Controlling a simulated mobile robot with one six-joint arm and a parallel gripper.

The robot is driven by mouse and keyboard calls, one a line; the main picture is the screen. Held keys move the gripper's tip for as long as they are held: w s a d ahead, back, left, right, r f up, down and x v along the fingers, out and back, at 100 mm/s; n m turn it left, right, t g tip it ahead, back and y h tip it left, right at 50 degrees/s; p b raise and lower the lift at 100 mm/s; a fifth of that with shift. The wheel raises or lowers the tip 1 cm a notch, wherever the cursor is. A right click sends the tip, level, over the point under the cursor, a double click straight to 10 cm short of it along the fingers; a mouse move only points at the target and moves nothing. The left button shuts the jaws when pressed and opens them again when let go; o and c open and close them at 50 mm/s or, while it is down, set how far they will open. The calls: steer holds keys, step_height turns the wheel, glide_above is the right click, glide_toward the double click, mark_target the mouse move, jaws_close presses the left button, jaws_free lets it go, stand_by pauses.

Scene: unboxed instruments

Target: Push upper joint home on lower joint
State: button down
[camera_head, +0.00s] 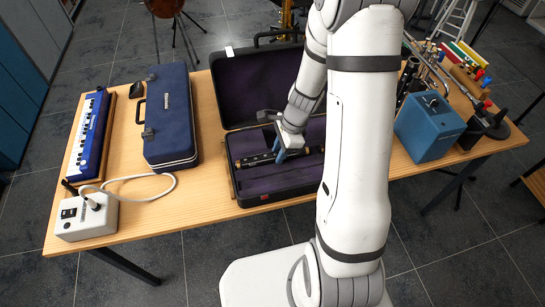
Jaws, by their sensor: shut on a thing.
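An open dark case (262,199) with purple lining lies on the wooden table, its lid raised at the back. A black instrument joint with metal fittings (255,160) lies low across the case interior, roughly left to right. My gripper (281,154), with blue fingers, reaches down into the case and is shut on the black piece near its middle. Dark material also shows to the right of the fingers. I cannot tell the upper joint from the lower joint, nor whether they are touching; the fingers and my arm hide part of them.
Left of the case are a closed blue case (169,115), a blue keyboard instrument (88,135) and a grey control box (87,216) with a cable. A blue box (430,127) and a dark stand (484,127) are at the right. The table (215,192) is bare between the cases.

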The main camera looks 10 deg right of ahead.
steer(key=shift+r+p, duration=0.6)
steer(key=shift+r, duration=0.1)
stand_by(0.5)
steer(key=shift+r+p, duration=1.95)
steer(key=shift+r, duration=0.25)
steer(key=shift+f, duration=0.1)
